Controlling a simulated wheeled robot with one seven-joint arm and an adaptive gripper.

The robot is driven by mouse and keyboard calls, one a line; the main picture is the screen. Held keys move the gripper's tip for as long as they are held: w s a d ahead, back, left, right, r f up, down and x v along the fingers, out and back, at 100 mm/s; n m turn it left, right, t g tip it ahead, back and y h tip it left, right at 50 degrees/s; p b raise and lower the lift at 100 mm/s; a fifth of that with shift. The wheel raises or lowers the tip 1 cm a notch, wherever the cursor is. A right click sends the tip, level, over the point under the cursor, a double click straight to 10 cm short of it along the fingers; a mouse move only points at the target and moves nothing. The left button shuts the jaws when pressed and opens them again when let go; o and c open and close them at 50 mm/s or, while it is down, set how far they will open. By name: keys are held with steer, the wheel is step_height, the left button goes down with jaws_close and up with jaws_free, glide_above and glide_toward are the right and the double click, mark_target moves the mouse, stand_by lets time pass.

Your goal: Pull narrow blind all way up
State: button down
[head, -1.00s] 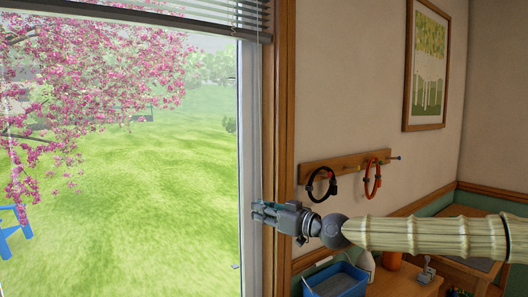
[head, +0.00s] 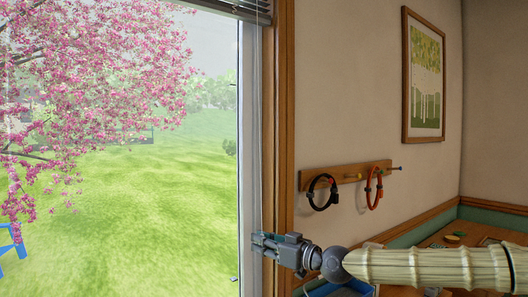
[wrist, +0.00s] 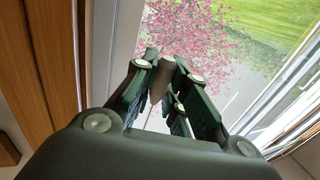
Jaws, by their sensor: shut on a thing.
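The narrow blind (head: 243,9) shows at the top edge of the head view as a short strip of dark slats. The window below it is uncovered. My gripper (head: 258,244) is beside the right side of the window frame, well below the blind. In the wrist view, my gripper's fingers (wrist: 165,85) are closed around a small grey-brown piece (wrist: 162,76), which looks like the blind's cord pull. A thin cord shows by it. The fingers hide part of this piece. The top of the blind is out of view.
The wooden window trim (head: 280,130) stands close to my gripper. A peg rack (head: 345,174) with a black loop and a red loop hangs on the wall to the right. A framed picture (head: 424,75) hangs above. A desk (head: 455,235) stands at lower right.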

step_height(320, 180, down, 9)
steer(key=b, duration=0.6)
steer(key=shift+f, duration=0.1)
step_height(320, 180, down, 9)
steer(key=b, duration=0.6)
step_height(320, 180, down, 7)
steer(key=b, duration=0.5)
steer(key=shift+f, duration=0.2)
steer(key=c, duration=1.3)
jaws_free()
steer(key=shift+d, duration=0.15)
